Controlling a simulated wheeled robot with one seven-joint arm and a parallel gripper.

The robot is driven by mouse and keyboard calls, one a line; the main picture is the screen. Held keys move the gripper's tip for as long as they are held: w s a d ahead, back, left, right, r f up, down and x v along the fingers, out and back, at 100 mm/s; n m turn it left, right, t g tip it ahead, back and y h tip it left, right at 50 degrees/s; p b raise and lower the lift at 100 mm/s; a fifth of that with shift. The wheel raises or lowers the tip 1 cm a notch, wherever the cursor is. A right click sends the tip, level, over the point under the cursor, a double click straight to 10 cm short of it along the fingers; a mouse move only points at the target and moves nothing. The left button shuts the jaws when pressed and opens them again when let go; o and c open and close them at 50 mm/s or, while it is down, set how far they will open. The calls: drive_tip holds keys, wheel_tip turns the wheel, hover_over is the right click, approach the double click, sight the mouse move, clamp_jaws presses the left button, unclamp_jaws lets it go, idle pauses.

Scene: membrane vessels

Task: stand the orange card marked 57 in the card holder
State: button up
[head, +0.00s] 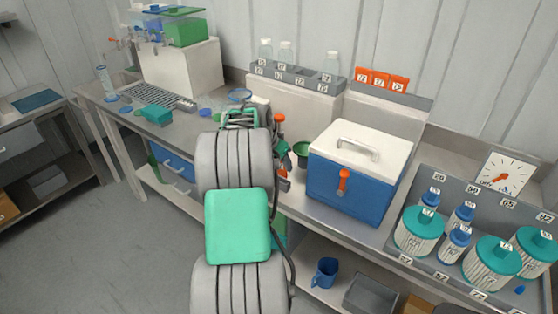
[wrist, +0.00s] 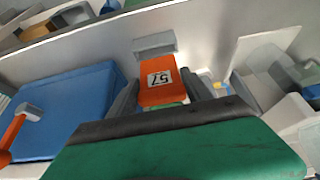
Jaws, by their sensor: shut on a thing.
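The orange card marked 57 (wrist: 165,92) is between the two dark fingers of my gripper (wrist: 162,98) in the wrist view. Its printed label faces the camera, and its near end is hidden by the gripper's body. A small grey block (wrist: 155,45) lies just beyond the card's far end, against a pale surface. It may be the card holder, but I cannot tell for sure, nor whether the card touches it. In the head view my arm hides most of the gripper and the held card.
The blue cooler (head: 345,185) with a white lid stands right of my arm; its blue side (wrist: 70,110) shows in the wrist view. Several orange cards (head: 381,80) stand on a grey ledge behind it. Teal-lidded jars (head: 417,232) fill the right rack. A keyboard (head: 160,97) lies left.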

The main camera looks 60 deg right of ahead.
sight(279, 174)
drive_tip(key=shift+f+b, duration=1.3)
drive_tip(key=shift+f, duration=1)
drive_tip(key=shift+f, duration=0.2)
drive_tip(key=o, duration=1.4)
drive_tip(key=shift+r, duration=0.1)
drive_tip(key=b+v, duration=0.1)
drive_tip(key=v, duration=0.6)
drive_tip(key=shift+a+r, duration=0.15)
drive_tip(key=shift+r, duration=0.15)
